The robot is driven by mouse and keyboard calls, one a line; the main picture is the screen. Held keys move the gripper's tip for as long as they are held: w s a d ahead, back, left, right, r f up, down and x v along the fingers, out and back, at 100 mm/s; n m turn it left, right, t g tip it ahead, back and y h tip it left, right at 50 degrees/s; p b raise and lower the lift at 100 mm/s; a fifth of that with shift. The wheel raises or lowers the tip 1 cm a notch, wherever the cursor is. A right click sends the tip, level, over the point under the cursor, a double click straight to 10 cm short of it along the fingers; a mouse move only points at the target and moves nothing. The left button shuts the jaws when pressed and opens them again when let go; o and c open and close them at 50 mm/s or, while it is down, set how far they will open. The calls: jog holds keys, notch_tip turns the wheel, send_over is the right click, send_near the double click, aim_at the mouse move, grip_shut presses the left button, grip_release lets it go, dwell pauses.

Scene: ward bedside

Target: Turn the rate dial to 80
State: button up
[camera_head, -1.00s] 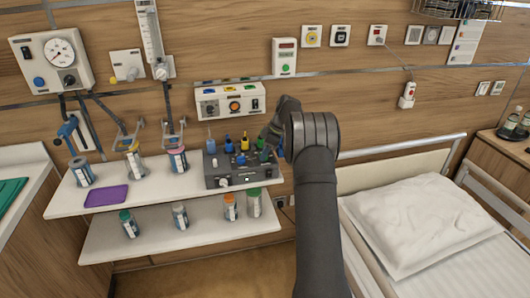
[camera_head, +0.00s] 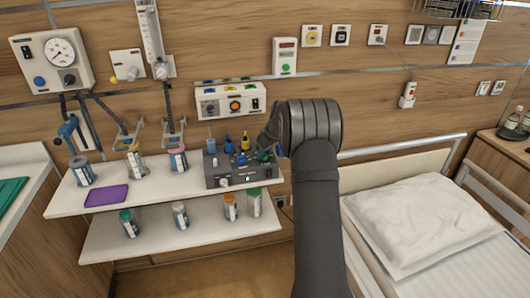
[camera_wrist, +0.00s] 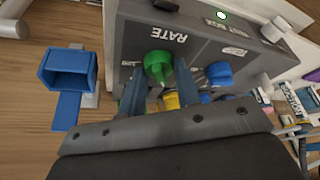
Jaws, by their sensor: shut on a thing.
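The grey control box (camera_head: 218,182) stands at the right end of the upper wall shelf, with several coloured knobs on it. In the wrist view, the green dial (camera_wrist: 157,64) sits beside the printed word RATE, which appears upside down. My gripper (camera_wrist: 161,74) has one finger on each side of this dial and is shut on it. The dial's pointer and any scale numbers cannot be read. In the head view, my gripper (camera_head: 268,148) is at the box's right side, largely hidden by my wrist. A small green light (camera_wrist: 221,15) shows on the box.
A blue knob (camera_wrist: 219,73) is close beside the fingers, with a yellow one (camera_wrist: 170,101) partly hidden behind them. A blue open holder (camera_wrist: 68,70) is on the wall nearby. Bottles stand on the lower shelf (camera_head: 155,240); the bed's pillow (camera_head: 415,220) is to the right.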

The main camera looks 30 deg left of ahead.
jog(key=shift+m+t, duration=0.3)
jog(key=shift+m, duration=0.5)
jog(key=o, duration=1)
jog(key=shift+c, duration=0.2)
jog(key=v, duration=1.7)
jog(key=shift+r, duration=0.25)
jog(key=shift+s+a, duration=0.1)
jog(key=shift+s, duration=0.05)
